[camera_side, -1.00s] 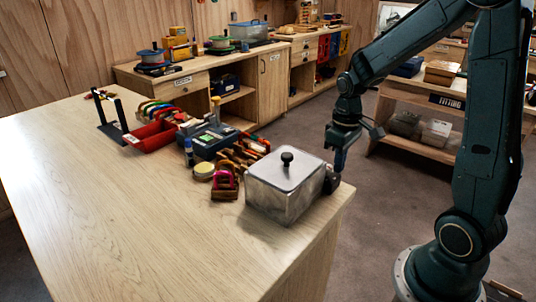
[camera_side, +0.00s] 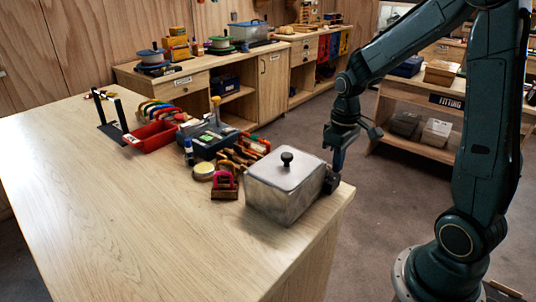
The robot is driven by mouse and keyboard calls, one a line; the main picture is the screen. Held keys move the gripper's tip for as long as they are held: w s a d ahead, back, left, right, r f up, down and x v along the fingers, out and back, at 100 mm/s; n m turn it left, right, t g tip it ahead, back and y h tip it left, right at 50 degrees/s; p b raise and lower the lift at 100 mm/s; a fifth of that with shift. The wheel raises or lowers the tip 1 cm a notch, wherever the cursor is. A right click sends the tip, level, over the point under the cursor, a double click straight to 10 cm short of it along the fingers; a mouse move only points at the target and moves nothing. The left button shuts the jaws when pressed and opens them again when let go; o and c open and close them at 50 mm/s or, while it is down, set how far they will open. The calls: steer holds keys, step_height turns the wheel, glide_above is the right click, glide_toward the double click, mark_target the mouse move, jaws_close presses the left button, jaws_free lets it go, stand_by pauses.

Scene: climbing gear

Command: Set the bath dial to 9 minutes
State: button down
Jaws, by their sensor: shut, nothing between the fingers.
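The bath (camera_side: 285,188) is a metal box with a flat lid and a black knob (camera_side: 287,157), standing near the right corner of the wooden table. A dark block (camera_side: 331,181) shows at the bath's right side; the dial's face and its setting cannot be made out. My gripper (camera_side: 338,168) points down just right of the bath, close to that dark block. Its fingers look shut and empty. Whether the fingertips touch the dial is too small to tell.
Left of the bath are a pink-and-red item (camera_side: 224,185), a yellow-topped round tin (camera_side: 204,170), a blue case (camera_side: 208,140) and a red tray (camera_side: 150,136). A black stand (camera_side: 112,122) is farther left. The front of the table (camera_side: 130,220) is clear.

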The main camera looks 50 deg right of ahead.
steer(key=shift+a, duration=0.65)
steer(key=shift+w+a+r, duration=0.1)
steer(key=shift+w+a, duration=0.1)
steer(key=shift+a, duration=0.2)
stand_by(0.7)
steer(key=shift+s+a, duration=0.15)
steer(key=shift+s, duration=0.3)
steer(key=shift+r, duration=2.95)
steer(key=d, duration=0.1)
steer(key=d+r, duration=0.1)
steer(key=shift+w+d, duration=0.15)
steer(key=shift+d, duration=0.15)
